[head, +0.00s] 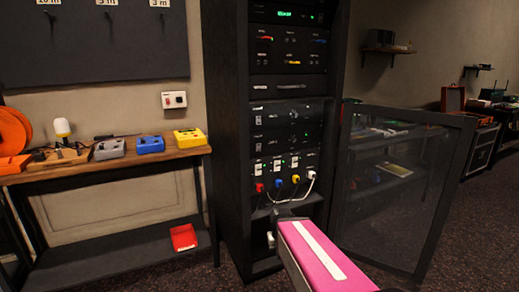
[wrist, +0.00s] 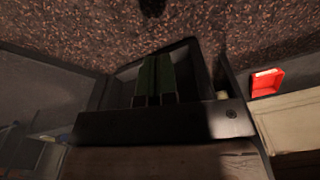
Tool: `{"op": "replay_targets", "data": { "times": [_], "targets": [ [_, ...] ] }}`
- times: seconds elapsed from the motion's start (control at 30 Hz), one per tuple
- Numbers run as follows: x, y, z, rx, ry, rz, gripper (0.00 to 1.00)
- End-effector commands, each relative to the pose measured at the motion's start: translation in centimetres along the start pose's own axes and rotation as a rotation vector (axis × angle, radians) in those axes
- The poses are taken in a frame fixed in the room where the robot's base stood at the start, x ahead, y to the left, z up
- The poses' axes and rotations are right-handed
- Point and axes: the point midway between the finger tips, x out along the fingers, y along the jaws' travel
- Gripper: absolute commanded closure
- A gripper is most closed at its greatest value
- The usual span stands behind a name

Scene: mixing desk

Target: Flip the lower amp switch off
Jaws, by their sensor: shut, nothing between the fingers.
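The black equipment rack (head: 228,110) stands in the middle of the head view. Two dark amp panels sit one above the other at mid-height, the upper amp (head: 272,110) and the lower amp (head: 272,138). Small pale marks and knobs show on them, but the switch positions are too small to read. My gripper (wrist: 157,72) shows in the wrist view as two dark green fingers side by side, shut and empty, with dark rack-like surfaces and carpet behind. My pink-topped arm is low in front of the rack in the head view; the fingers cannot be made out there.
The open mesh rack door (head: 395,185) stands to the right. Red, blue, yellow and white plugs (head: 295,180) sit below the amps, with a white cable looping down. A wooden bench (head: 100,163) with coloured boxes is at left. A red tray (head: 183,237) lies on its lower shelf.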

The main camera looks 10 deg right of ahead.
Motion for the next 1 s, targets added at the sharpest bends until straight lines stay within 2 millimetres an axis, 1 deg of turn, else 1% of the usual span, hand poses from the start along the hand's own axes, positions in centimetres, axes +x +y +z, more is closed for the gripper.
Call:
{"op": "replay_targets", "data": {
  "times": [0.07, 0.17, 0.27, 0.3, 0.37, 0.5, 0.57, 0.7, 0.87, 1.0],
  "targets": [
    [-0.2, 0.5, -0.9, -0.013, 0.036, 0.019, 1.0],
    [-0.7, 1.6, -3.1, -0.05, 0.126, 0.069, 1.0],
    [-1.9, 3.1, -6.3, -0.111, 0.259, 0.144, 1.0],
    [-2.5, 3.8, -7.7, -0.142, 0.317, 0.18, 1.0],
    [-3.6, 4.8, -9.7, -0.192, 0.404, 0.236, 1.0],
    [-6.9, 6.5, -14.1, -0.317, 0.599, 0.367, 1.0],
    [-8.4, 7.0, -15.8, -0.376, 0.679, 0.423, 1.0],
    [-12.4, 7.7, -19.4, -0.524, 0.859, 0.558, 1.0],
    [-17.1, 7.6, -22.7, -0.712, 1.049, 0.711, 1.0],
    [-21.1, 6.7, -24.8, -0.891, 1.205, 0.84, 1.0]
  ]
}}
